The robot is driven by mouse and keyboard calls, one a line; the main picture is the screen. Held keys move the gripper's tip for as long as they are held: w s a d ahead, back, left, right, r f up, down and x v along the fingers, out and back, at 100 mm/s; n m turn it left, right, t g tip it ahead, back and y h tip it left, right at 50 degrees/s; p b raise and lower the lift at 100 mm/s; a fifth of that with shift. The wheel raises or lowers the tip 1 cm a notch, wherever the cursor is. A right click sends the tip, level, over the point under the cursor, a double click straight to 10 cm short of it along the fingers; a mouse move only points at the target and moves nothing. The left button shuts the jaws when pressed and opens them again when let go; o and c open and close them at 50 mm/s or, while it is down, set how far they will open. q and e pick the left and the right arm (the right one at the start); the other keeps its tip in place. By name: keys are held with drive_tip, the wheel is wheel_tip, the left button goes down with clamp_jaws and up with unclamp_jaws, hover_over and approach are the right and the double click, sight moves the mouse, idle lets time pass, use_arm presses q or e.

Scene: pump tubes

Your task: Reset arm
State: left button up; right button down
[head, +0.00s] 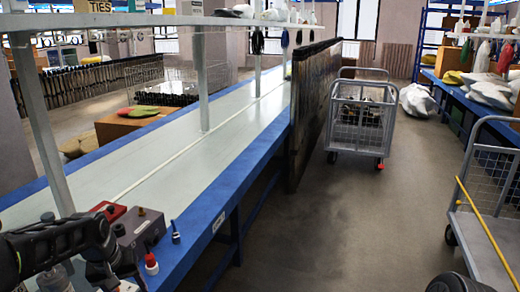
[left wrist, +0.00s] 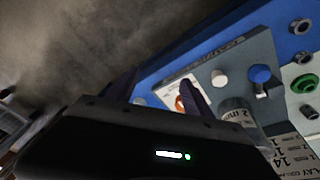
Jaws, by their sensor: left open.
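My left arm comes in at the lower left of the head view, above the near end of the workbench (head: 232,120). In the left wrist view my left gripper (left wrist: 159,78) has its two dark fingers apart, with nothing visible held between them. A grey plate or box with a white label (left wrist: 172,92) shows behind the fingers. A grey cylinder (left wrist: 238,115) with a printed label is just right of them. In the head view a grey-brown box with knobs (head: 140,234) and a red box (head: 108,211) stand beside my arm. My right gripper is not in view.
A dark upright panel (head: 308,115) stands against the bench. A wire cart (head: 362,115) is on the floor, with open floor in front of it.

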use_arm(q)
drive_tip(key=w+d+f+m+t+h+p, duration=0.1)
drive_tip(key=w+d+f+t+h+p, duration=0.1)
drive_tip(key=d+f, duration=0.65)
drive_tip(key=s+d+f+m+p, duration=0.1)
drive_tip(key=s+d+f+p, duration=0.3)
drive_tip(key=s+d+f, duration=0.45)
drive_tip(key=s+d+f+g+h+p, duration=0.1)
drive_tip(key=s+d+g+p, duration=0.1)
drive_tip(key=s+d, duration=0.3)
drive_tip(key=s+d+f+g+p, duration=0.1)
drive_tip(key=s+d+p, duration=0.2)
drive_tip(key=s, duration=1.1)
drive_tip(key=d, duration=0.3)
drive_tip(key=shift+f+m+g+h, duration=0.2)
drive_tip(key=shift+m+g+h, duration=0.2)
drive_tip(key=shift+d, duration=0.1)
